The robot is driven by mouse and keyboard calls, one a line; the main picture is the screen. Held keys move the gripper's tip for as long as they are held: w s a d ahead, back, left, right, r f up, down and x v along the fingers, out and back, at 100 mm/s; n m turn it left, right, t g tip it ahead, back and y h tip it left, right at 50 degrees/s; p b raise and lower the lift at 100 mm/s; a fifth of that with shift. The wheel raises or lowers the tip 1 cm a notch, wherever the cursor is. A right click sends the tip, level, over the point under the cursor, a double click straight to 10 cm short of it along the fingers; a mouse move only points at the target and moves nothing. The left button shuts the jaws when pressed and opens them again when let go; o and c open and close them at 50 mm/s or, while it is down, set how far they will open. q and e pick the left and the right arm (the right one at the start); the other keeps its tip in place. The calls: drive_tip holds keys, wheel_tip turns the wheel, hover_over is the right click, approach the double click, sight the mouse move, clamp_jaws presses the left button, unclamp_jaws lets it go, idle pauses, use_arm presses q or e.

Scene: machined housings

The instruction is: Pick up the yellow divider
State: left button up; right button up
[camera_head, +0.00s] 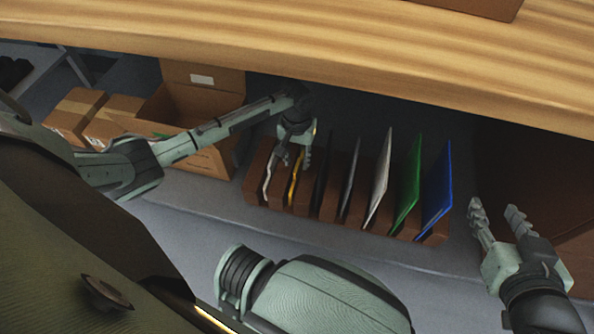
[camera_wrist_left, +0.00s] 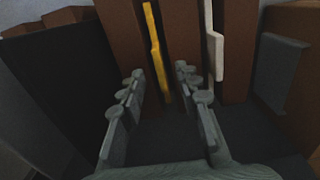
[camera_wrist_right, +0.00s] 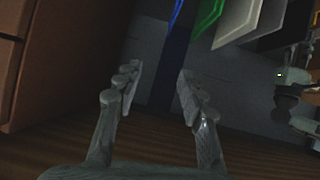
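The yellow divider (camera_head: 294,186) stands upright in a brown slotted rack (camera_head: 327,208) under the wooden table, second from the left in the head view. In the left wrist view the yellow divider (camera_wrist_left: 157,50) lies ahead, between the finger directions and nearer the left finger. My left gripper (camera_head: 294,163) is above the rack's left end, close to the yellow divider; its fingers (camera_wrist_left: 160,95) are apart with nothing between them. My right gripper (camera_head: 496,207) is open and empty, right of the rack. It also shows in the right wrist view (camera_wrist_right: 160,85).
White (camera_head: 268,178), black, grey (camera_head: 349,180), light (camera_head: 378,180), green (camera_head: 408,185) and blue (camera_head: 437,190) dividers share the rack. An open cardboard box (camera_head: 205,95) stands left behind it. The table (camera_head: 330,45) overhangs the rack. Floor in front is clear.

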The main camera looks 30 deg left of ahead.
use_arm(q)
drive_tip(key=shift+f, duration=1.15)
clamp_jaws()
use_arm(e)
drive_tip(key=shift+w+a+r+t+y, duration=0.35)
drive_tip(key=shift+a+r, duration=0.2)
drive_tip(key=shift+r, duration=0.2)
drive_tip(key=shift+w+a+r+t+y, duration=0.15)
drive_tip(key=shift+w+a+r+t, duration=0.1)
drive_tip(key=shift+a+r+t, duration=0.35)
drive_tip(key=shift+r, duration=0.1)
